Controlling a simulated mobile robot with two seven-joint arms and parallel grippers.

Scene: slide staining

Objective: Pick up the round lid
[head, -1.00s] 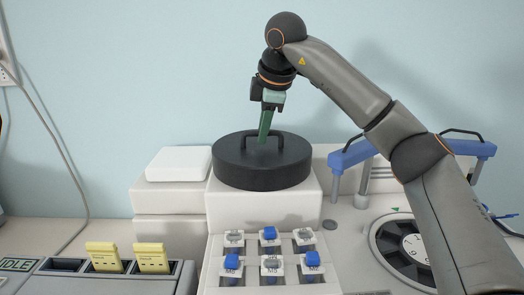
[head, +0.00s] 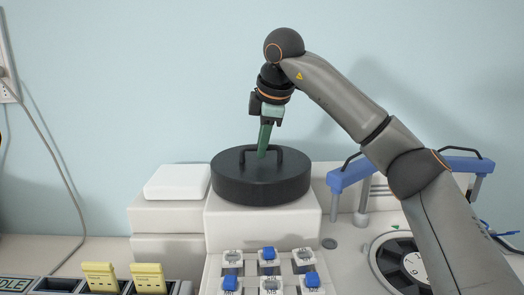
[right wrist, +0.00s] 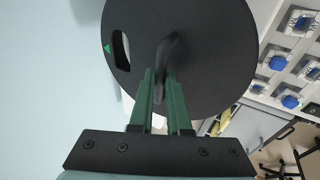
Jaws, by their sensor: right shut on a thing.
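The round lid (head: 232,182) is a dark, thick disc with an arched handle on top. The lid shows a slot and a green triangle mark there. My left gripper is not in view.
A white block (head: 262,228) stands under the lid. A smaller white box (head: 178,181) is to its left. A blue-handled frame (head: 350,176) and a round carousel (head: 400,262) are at right. Yellow slide holders (head: 100,276) are at lower left.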

